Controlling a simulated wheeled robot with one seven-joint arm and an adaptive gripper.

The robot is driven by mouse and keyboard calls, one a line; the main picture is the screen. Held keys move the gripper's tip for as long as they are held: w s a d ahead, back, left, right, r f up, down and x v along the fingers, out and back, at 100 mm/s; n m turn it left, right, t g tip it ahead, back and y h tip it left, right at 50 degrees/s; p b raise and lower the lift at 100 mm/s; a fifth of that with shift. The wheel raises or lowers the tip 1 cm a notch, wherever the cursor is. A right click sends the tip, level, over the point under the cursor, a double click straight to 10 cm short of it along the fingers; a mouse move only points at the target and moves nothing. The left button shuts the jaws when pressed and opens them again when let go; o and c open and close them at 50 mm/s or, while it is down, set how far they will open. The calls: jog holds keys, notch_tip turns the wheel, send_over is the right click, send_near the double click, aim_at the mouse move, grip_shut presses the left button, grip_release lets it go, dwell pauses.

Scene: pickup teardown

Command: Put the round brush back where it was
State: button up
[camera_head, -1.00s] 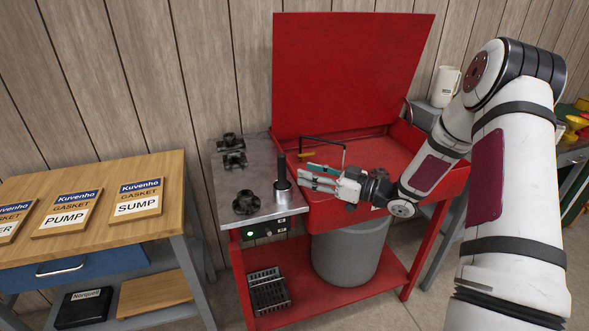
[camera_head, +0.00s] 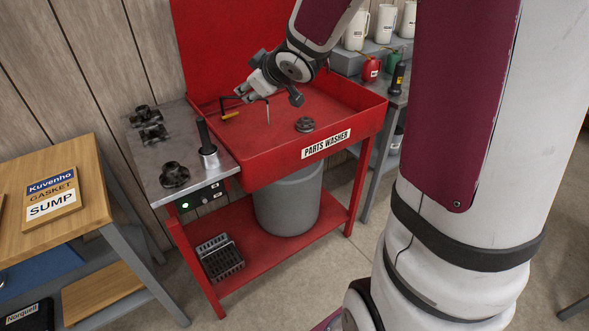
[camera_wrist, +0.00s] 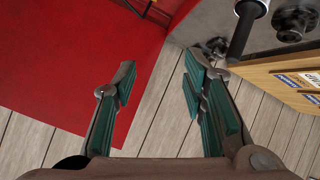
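The round brush seems to be the upright black-handled tool (camera_head: 204,133) standing in a metal cup (camera_head: 209,158) on the grey side top of the parts washer. Its bristles are hidden in the cup. In the wrist view the black handle (camera_wrist: 240,38) shows at the upper right, beyond the right finger. My gripper (camera_head: 249,93) is above the red basin, to the right of and beyond the cup. In the wrist view my gripper (camera_wrist: 158,82) has its two green-padded fingers apart with nothing between them.
The red basin (camera_head: 285,150) holds a dark round part (camera_head: 305,125) and a bent spout with a yellow grip (camera_head: 230,115). Several dark metal parts, one a flanged piece (camera_head: 174,175), stand on the side top. A wooden-topped bench (camera_head: 75,225) is at left.

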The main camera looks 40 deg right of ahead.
jog(key=s+a+r+m+g+h, duration=0.1)
jog(key=s+r+m+g, duration=0.15)
jog(key=s, duration=0.45)
jog(key=s+a+r+m+g+h, duration=0.1)
jog(key=s+a+r+h, duration=0.15)
jog(key=s, duration=0.55)
jog(key=s+a+f+m+g+y, duration=0.1)
jog(key=s+a, duration=0.3)
jog(key=s, duration=0.5)
jog(key=s+a+g+y, duration=0.2)
jog(key=s+a+y, duration=0.1)
jog(key=s, duration=0.6)
jog(key=shift+a+f+m, duration=0.35)
jog(key=shift+a+f, duration=0.05)
jog(key=shift+w+a, duration=0.1)
